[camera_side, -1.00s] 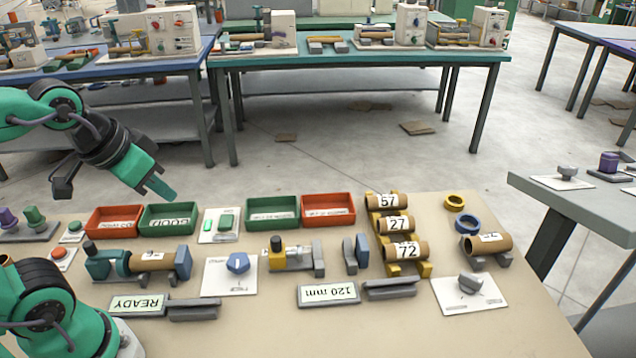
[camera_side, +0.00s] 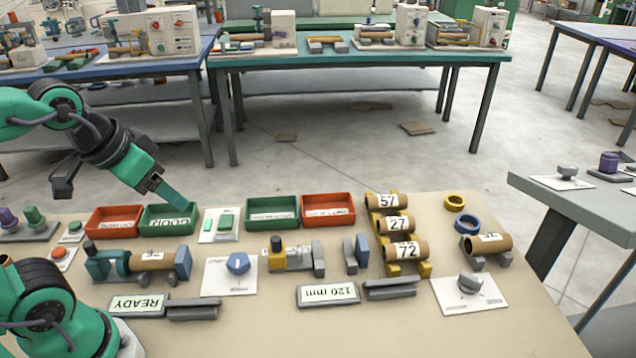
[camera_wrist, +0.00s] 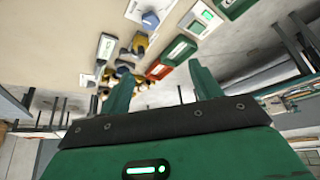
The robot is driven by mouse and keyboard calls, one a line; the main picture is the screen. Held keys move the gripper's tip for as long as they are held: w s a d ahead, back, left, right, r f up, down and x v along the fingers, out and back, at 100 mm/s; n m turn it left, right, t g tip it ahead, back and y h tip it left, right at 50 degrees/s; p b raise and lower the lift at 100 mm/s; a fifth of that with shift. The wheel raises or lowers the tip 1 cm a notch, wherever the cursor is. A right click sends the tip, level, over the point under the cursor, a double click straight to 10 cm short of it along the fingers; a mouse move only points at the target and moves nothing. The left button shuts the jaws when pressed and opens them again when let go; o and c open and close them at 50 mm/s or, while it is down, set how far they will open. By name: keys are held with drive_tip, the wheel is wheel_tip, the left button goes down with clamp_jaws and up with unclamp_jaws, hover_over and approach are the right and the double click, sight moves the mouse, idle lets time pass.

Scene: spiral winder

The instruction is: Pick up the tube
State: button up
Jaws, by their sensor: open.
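Three brown tubes stand in a stepped yellow rack right of centre in the side view: tube 57 (camera_side: 382,201), tube 27 (camera_side: 394,224) and tube 72 (camera_side: 406,249). Another brown tube (camera_side: 152,260) lies in the teal winder at left. A further tube (camera_side: 488,242) rests on a grey cradle at right. My gripper (camera_side: 172,192) hangs over the green bin at the back left, apart from every tube. In the wrist view my gripper (camera_wrist: 158,88) has its two green fingers spread with nothing between them.
A red bin (camera_side: 114,221) and a green bin (camera_side: 167,219) sit at the back left, with more bins (camera_side: 272,212) at the back centre. A yellow gauge (camera_side: 292,257), a blue knob plate (camera_side: 230,276) and signs (camera_side: 328,294) stand in front.

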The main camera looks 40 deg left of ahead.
drive_tip(key=shift+w+r, duration=0.1)
drive_tip(key=m+g+h, duration=0.2)
drive_tip(key=m, duration=0.8)
hover_over(407, 245)
drive_tip(key=s+a, duration=0.2)
drive_tip(key=s, duration=0.1)
drive_tip(key=f, duration=1.4)
drive_tip(key=shift+w+d+f, duration=0.1)
drive_tip(key=shift+w+d, duration=0.05)
drive_tip(key=shift+w, duration=0.1)
drive_tip(key=shift+w+d+f+m, duration=0.15)
drive_tip(key=shift+d+f+m, duration=0.15)
drive_tip(key=shift+d+f, duration=0.15)
drive_tip(key=shift+x, duration=1.25)
drive_tip(key=shift+a+f, duration=0.1)
